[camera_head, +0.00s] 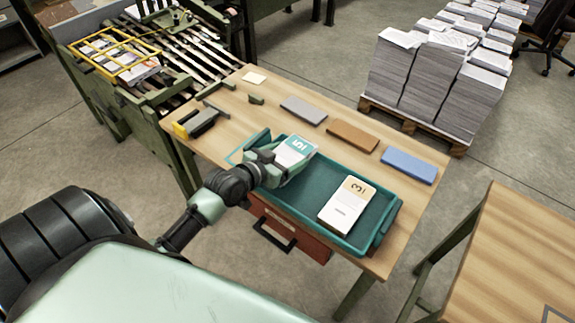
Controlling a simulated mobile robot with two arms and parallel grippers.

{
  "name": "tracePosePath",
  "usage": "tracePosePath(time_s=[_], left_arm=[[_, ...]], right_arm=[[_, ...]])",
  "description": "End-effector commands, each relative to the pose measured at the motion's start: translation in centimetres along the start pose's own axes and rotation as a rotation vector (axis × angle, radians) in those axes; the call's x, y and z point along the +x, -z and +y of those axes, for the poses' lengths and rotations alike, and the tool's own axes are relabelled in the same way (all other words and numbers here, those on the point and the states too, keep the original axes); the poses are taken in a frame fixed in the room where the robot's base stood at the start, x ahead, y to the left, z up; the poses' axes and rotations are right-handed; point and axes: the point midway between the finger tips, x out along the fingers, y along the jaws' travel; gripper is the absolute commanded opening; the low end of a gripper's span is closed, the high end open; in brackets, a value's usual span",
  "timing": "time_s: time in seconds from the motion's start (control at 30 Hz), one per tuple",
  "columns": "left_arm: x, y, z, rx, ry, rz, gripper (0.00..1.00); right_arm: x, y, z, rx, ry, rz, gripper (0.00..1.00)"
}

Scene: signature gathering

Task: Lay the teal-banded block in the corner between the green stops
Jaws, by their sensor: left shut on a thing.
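The teal-banded block (296,150), white with the mark "15" on its band, is in my left gripper (283,163). The gripper is shut on the block's near left side and holds it over the far left part of the teal tray (300,212). I cannot tell whether the block touches the tray. My right gripper is not in view.
A tan-banded block (347,203) marked "3" lies in the tray's right part. Grey (304,110), brown (353,136) and blue (409,165) slabs lie along the far side of the wooden table (221,134). A dark device (197,122) stands at left.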

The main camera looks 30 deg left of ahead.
Motion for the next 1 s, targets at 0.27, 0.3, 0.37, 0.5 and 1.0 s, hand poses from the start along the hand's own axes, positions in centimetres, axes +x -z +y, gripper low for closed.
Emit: tracePosePath(time_s=[0.27, 0.3, 0.37, 0.5, 1.0], left_arm=[[1.3, -3.2, 0.0, 0.0, 0.0, 0.0, 0.24], [1.4, -3.3, 0.0, 0.001, 0.001, 0.001, 0.24], [1.4, -3.4, 0.0, 0.001, 0.001, 0.003, 0.24], [1.4, -3.4, 0.0, 0.001, 0.001, 0.003, 0.24], [1.5, -3.8, 0.0, 0.0, 0.0, -0.001, 0.99]], right_arm=[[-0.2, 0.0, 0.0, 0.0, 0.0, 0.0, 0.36], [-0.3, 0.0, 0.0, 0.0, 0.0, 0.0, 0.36], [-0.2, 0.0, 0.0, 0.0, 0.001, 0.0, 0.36], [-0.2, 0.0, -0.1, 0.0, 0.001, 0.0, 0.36], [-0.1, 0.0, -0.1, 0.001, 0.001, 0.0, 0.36]])
